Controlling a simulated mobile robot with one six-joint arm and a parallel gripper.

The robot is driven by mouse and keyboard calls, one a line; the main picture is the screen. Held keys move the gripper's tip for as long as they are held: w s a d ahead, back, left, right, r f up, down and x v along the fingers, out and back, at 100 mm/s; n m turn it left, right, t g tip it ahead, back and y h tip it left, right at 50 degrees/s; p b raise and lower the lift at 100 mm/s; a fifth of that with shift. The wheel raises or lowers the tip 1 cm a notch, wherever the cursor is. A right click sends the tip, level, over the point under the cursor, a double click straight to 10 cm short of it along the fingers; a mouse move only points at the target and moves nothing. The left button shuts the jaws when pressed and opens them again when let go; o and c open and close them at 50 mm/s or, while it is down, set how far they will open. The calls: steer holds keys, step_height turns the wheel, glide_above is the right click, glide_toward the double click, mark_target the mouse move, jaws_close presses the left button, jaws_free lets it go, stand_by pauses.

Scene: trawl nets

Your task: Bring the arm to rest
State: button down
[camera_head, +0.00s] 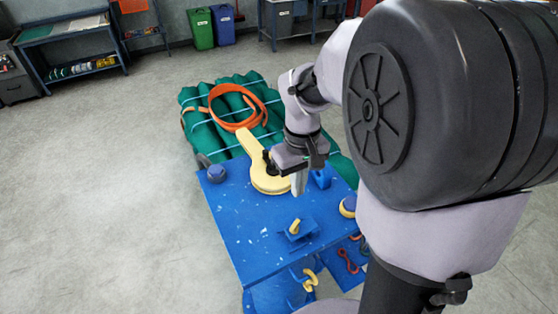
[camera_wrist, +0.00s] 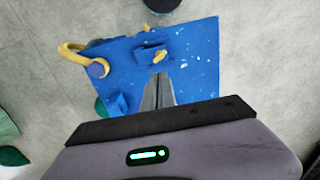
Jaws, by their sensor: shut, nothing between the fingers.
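My gripper (camera_head: 298,185) points down above the blue table (camera_head: 240,231), near its middle, with nothing in it. In the wrist view, the two grey fingers of my gripper (camera_wrist: 158,88) are together over the blue table (camera_wrist: 200,60). My arm reaches in from the right of the head view and hides part of the scene behind it.
A yellow long-handled piece (camera_head: 262,177) lies at the table's far edge. A blue block with a yellow part (camera_head: 297,230) stands near the front. Behind lie green rolled nets (camera_head: 205,125) with an orange band (camera_head: 225,92). Grey floor (camera_head: 100,190) at left is clear.

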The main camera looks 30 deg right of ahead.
steer(key=s+a+f+m+t+b, duration=0.1)
steer(key=s+a+f+b, duration=0.3)
steer(key=f+b, duration=0.4)
steer(key=s+a+f+m+t+y+b, duration=0.1)
steer(key=s+a+f+m+t+b, duration=0.1)
steer(key=f+b, duration=0.7)
steer(key=s+a+f+m+t+y+b, duration=0.1)
steer(key=s+a+f+b, duration=0.5)
steer(key=b, duration=1.3)
step_height(320, 180, down, 3)
steer(key=shift+s+a+f+m+t, duration=0.25)
steer(key=shift+a+m+t, duration=0.15)
steer(key=shift+a+t, duration=0.5)
